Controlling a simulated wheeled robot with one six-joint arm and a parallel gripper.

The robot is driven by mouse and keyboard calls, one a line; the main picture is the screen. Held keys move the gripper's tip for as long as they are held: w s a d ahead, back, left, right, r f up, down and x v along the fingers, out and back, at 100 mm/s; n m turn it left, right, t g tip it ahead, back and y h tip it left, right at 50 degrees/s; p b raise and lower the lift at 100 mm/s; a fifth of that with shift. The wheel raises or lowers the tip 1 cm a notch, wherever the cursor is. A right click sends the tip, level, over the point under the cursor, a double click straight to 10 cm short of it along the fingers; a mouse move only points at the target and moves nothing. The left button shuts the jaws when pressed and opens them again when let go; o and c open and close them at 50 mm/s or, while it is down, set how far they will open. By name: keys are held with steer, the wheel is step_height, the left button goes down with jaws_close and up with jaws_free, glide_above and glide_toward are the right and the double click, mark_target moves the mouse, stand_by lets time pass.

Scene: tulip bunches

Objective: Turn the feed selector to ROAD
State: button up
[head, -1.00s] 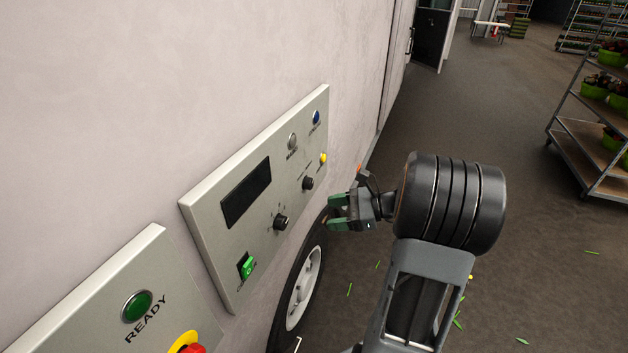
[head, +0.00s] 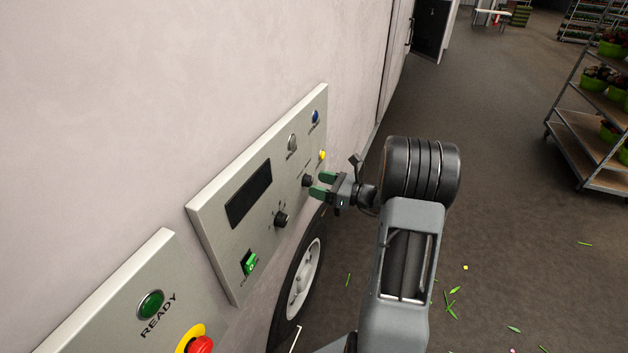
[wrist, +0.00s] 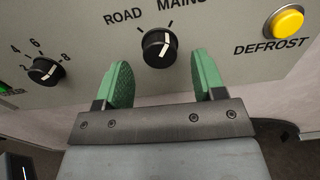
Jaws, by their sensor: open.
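The feed selector (wrist: 160,48) is a black knob with a white pointer line, set between the printed words ROAD on its left and MAINS on its right in the wrist view. Its pointer leans up and to the right, towards MAINS. In the head view the selector (head: 307,181) sits on the right part of the grey panel (head: 224,240). My gripper (wrist: 160,80) is open, with one green finger on either side below the knob. In the head view my gripper (head: 320,185) is close in front of the selector; I cannot tell whether it touches.
A second knob (wrist: 46,70) with numbers is left of the selector, and a yellow DEFROST button (wrist: 285,22) is to its right. A green switch (head: 249,263) and red stop button (head: 200,345) are lower left. A plant trolley (head: 590,130) stands far right.

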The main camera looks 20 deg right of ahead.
steer(key=shift+x, duration=1.05)
steer(key=c, duration=0.9)
steer(key=shift+f, duration=0.1)
steer(key=n+b, duration=1.3)
steer(key=b, duration=0.9)
steer(key=shift+n, duration=0.4)
steer(key=shift+b, duration=0.35)
